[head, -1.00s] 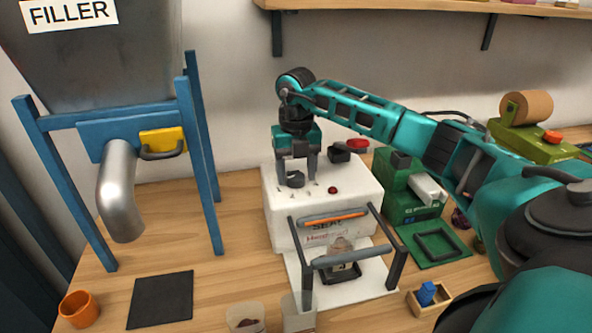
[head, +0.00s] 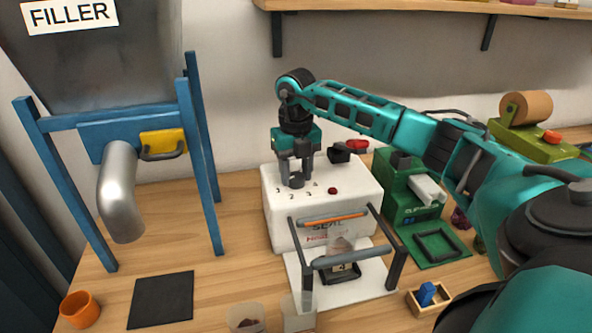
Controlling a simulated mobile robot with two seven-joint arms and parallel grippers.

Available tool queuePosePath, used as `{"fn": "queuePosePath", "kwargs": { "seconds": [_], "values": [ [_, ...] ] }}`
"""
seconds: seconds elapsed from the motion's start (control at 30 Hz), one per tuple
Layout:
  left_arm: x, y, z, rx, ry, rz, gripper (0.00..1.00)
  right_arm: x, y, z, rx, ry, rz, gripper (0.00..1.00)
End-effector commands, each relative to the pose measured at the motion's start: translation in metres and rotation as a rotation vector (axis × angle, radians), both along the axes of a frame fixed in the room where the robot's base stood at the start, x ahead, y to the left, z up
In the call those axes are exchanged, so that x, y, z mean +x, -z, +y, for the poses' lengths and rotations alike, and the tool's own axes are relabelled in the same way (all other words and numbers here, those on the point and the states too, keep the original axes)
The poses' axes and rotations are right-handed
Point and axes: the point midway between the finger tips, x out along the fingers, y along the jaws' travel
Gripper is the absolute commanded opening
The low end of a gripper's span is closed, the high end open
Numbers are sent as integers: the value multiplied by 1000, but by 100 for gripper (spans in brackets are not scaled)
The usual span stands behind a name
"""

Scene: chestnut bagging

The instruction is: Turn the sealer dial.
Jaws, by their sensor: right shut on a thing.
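The sealer (head: 350,191) is a white box with a black dial (head: 296,181) on its top. Small numbers are printed around the dial, and a red button (head: 333,190) sits to its right. My right gripper (head: 295,174) points down from above and is shut on the dial, one finger on each side. The fingers partly hide the dial, and I cannot read which number it points to. My left gripper is not in view.
In front of the sealer are its black frame with an orange bar (head: 333,219) and a bag under it. The filler (head: 95,60) on a blue stand is at left. A black mat (head: 161,299) and orange cup (head: 80,309) lie in front. A green machine (head: 409,200) stands right.

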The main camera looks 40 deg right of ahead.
Motion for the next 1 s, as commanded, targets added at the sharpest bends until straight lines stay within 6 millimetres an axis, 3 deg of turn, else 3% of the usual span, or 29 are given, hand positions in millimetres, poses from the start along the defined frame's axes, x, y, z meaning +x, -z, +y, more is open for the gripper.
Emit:
{"fn": "queuePosePath", "kwargs": {
  "seconds": [1.0],
  "values": [
    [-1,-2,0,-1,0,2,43,1,-1,-1,-1,-945,-2,13]
  ]
}}
